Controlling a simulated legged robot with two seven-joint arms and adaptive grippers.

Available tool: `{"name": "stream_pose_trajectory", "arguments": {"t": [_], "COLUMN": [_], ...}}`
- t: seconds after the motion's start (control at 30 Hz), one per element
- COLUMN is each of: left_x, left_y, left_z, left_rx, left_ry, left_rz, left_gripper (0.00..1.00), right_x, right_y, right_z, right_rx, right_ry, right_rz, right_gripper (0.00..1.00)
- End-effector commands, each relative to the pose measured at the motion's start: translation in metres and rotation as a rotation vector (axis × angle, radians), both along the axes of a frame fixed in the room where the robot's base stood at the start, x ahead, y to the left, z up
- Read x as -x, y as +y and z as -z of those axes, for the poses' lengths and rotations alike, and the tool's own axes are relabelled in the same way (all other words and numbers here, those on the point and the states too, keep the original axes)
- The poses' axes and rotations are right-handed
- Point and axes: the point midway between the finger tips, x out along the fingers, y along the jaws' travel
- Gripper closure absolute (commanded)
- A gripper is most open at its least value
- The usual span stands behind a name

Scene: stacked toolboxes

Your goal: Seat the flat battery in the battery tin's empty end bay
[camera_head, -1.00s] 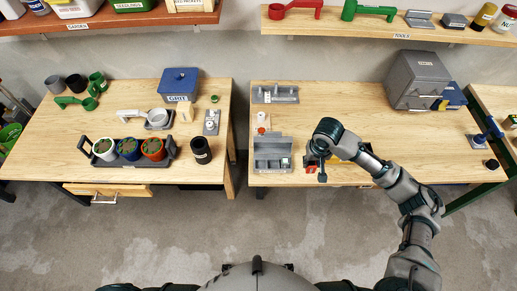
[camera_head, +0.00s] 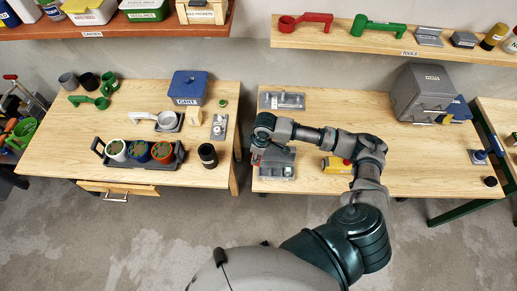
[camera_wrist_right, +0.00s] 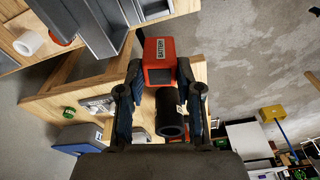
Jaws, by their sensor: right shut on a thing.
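My right gripper (camera_wrist_right: 160,88) is shut on the red flat battery (camera_wrist_right: 158,50), which carries a white "BATTERY" label and juts out past the fingertips. In the head view the right gripper (camera_head: 258,152) is at the left end of the grey battery tin (camera_head: 275,174), and my wrist hides part of the tin. In the right wrist view the grey tin (camera_wrist_right: 100,22) is at the top, close beyond the battery. I cannot tell whether the battery touches it. The empty end bay is not clearly visible. My left gripper is not in view.
A yellow object (camera_head: 338,165) lies right of the tin. A grey tray (camera_head: 282,101) lies behind it. The left table holds a black canister (camera_head: 208,156), which shows between my fingers in the wrist view, and a potted-plant carrier (camera_head: 140,163). Bare wood is clear toward the right.

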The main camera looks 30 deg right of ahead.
Motion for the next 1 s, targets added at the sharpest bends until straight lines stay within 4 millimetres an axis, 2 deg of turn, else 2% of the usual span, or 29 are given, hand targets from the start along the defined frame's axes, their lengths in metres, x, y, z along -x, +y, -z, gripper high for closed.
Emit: {"name": "stream_pose_trajectory", "arguments": {"t": [0.03,0.13,0.27,0.43,0.57,0.87,1.0], "left_x": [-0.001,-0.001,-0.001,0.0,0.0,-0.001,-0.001], "left_y": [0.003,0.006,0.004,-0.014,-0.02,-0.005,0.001], "left_z": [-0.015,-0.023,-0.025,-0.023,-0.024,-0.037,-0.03], "left_rx": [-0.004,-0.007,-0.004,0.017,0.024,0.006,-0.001], "left_ry": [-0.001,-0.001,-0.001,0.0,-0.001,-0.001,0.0], "left_rz": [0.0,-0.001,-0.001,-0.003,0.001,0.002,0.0], "left_gripper": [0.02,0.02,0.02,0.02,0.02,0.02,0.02], "right_x": [0.006,0.011,0.013,0.012,0.013,0.013,0.013], "right_y": [-0.008,-0.017,-0.021,-0.019,-0.015,-0.016,-0.019], "right_z": [-0.004,0.002,0.008,0.009,0.007,0.004,0.021], "right_rx": [0.002,-0.002,-0.003,-0.002,0.002,0.0,-0.002], "right_ry": [0.002,-0.009,-0.015,-0.016,-0.017,-0.017,-0.016], "right_rz": [-0.063,-0.176,-0.24,-0.247,-0.245,-0.245,-0.244], "right_gripper": [0.9,0.9,0.9,0.9,0.9,0.9,0.9]}}
